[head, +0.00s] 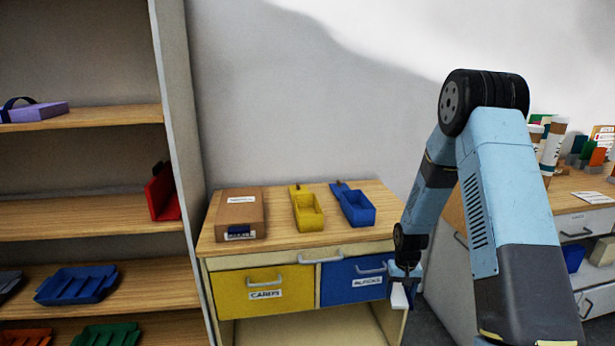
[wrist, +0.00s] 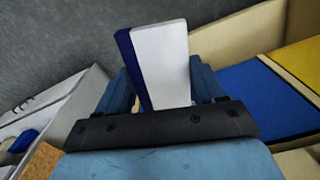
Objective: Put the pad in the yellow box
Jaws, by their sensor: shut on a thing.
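My gripper (head: 402,280) is shut on a white and dark blue pad and hangs in front of the cabinet's right side. The pad's white face shows in the head view (head: 399,297). In the wrist view the pad (wrist: 162,65) stands up between my two blue fingers. The yellow box (head: 308,210) is an open tray with a tab at its back, on the cabinet's wooden top, to the left of and above my gripper. I see nothing in it.
A blue open tray (head: 355,206) stands right of the yellow box, and a brown carton (head: 240,214) stands left. Below are a yellow drawer (head: 252,292) and a blue drawer (head: 340,281). Shelves (head: 80,226) stand at left, a cluttered desk (head: 580,205) at right.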

